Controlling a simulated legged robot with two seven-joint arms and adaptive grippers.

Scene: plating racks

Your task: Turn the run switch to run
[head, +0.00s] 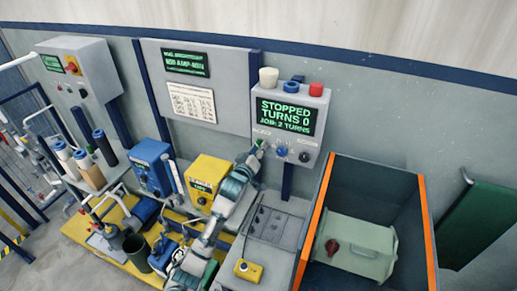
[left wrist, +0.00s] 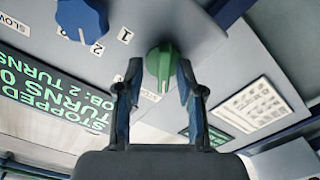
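The control box (head: 268,93) on the wall has a display (head: 285,117) reading "STOPPED TURNS 0 JOB: 2 TURNS". A green knob with a white pointer line (left wrist: 162,62) is on its face; its labels are hidden or unreadable. My left gripper (head: 257,152) is up at the left knob under the display. In the left wrist view, its two fingers (left wrist: 159,75) stand open on either side of the green knob, with narrow gaps. My right gripper is not in view.
White, blue and red parts (head: 316,89) top the control box. A dark blue bin with orange edges (head: 422,215) holds a pale green box (head: 365,262) at lower right. A yellow pendant (head: 248,270) lies below the arm. Yellow (head: 207,172) and blue (head: 150,168) units stand left.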

